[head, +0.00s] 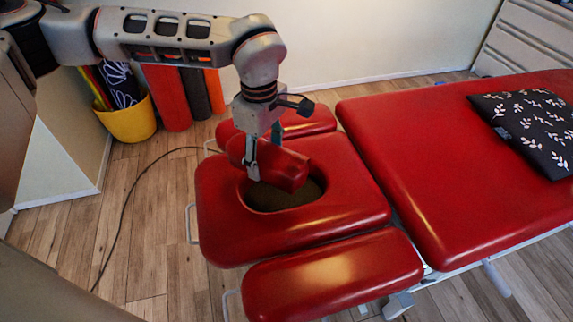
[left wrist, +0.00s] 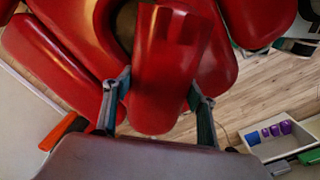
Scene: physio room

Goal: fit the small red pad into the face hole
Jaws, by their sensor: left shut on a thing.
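The small red pad (head: 285,170) is held by my left gripper (head: 262,158) over the headrest (head: 330,205) of the red couch. The pad lies over the far left part of the face hole (head: 282,196), and the near part of the hole shows dark and open. I cannot tell whether the pad touches the rim. In the left wrist view my left gripper (left wrist: 158,92) has one finger on each side of the pad (left wrist: 165,62). Part of the hole (left wrist: 125,22) shows dark beside it there. My right gripper is not in view.
Two red armrests (head: 335,275) flank the headrest. The main couch section (head: 420,150) is at right, with a black patterned cushion (head: 530,125). A yellow bucket (head: 130,122) and rolled mats (head: 165,95) stand by the wall. A cable (head: 125,205) crosses the floor.

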